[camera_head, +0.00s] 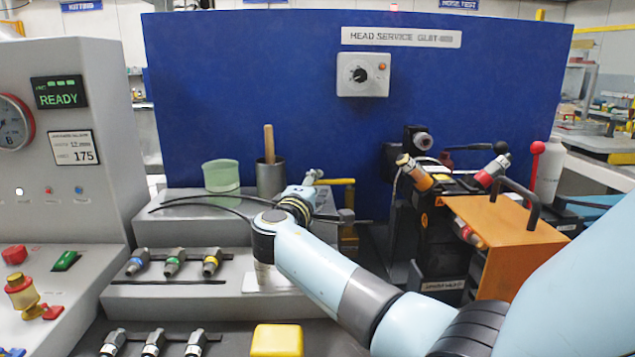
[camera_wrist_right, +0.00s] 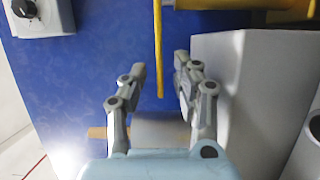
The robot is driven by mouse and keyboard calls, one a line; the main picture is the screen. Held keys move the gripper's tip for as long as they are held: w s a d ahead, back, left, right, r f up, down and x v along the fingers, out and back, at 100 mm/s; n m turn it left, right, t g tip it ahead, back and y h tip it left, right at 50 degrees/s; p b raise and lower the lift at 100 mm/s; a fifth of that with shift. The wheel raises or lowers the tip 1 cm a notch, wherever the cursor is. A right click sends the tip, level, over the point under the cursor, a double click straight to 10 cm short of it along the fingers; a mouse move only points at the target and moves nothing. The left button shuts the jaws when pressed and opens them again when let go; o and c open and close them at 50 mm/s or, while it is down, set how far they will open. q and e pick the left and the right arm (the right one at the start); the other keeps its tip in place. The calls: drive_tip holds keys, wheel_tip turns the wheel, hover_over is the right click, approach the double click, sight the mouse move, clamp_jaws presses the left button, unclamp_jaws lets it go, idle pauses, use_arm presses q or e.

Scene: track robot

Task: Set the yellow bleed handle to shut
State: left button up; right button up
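The yellow bleed handle (camera_head: 338,182) is a thin bar in front of the blue panel, running roughly level in the head view. In the right wrist view the handle (camera_wrist_right: 158,50) runs down from the top edge between my fingertips. A yellow body (camera_wrist_right: 235,4) shows at the top of that view. My right gripper (camera_head: 313,178) is at the handle's left end in the head view. Its fingers (camera_wrist_right: 160,66) are open on either side of the handle, with the right finger closer and a gap on the left. The left gripper is not in view.
The blue panel (camera_head: 250,90) with a dial box (camera_head: 362,75) stands behind. A grey stepped stand (camera_head: 180,235) with a green cup (camera_head: 221,177) and a metal cup (camera_head: 270,178) lies left. An orange box (camera_head: 510,245) and dark fittings stand right.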

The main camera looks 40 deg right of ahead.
drive_tip(key=shift+w+d, duration=0.25)
drive_tip(key=shift+d, duration=0.3)
clamp_jaws()
